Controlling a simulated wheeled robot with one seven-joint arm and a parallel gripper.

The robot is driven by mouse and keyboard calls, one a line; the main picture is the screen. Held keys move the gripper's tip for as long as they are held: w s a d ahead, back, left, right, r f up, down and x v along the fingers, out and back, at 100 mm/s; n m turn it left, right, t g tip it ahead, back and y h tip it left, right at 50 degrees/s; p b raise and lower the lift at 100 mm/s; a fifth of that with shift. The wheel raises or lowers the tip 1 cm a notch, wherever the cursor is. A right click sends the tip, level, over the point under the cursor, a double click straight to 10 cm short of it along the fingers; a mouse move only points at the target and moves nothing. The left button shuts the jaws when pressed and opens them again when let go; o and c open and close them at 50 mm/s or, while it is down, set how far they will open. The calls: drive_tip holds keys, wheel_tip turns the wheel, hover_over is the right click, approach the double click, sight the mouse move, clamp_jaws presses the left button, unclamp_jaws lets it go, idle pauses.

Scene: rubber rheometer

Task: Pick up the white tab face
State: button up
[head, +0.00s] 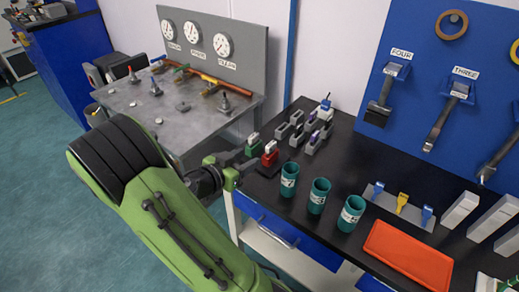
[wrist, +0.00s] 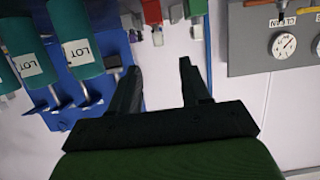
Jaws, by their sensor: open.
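My gripper (head: 240,164) is at the left end of the black bench, close to a red block (head: 269,159) and a green block (head: 253,150), each with a small pale top. In the wrist view my gripper (wrist: 159,66) has two dark fingers spread apart with nothing between them. The red block (wrist: 152,12) and the green block (wrist: 196,7) show beyond the fingertips at the top edge of that view. A small piece with a white and blue top (head: 325,104) stands at the back of the bench. I cannot tell which piece bears the white tab face.
Several grey blocks (head: 297,122) stand behind the red block. Teal cups (head: 319,195) stand to the right, before an orange tray (head: 407,256). A blue tool panel (head: 432,60) rises behind. A grey gauge table (head: 180,120) is at the left.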

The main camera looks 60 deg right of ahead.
sight(274, 144)
drive_tip(key=x, duration=1.4)
drive_tip(key=shift+s+d, duration=0.2)
drive_tip(key=shift+d, duration=0.05)
clamp_jaws()
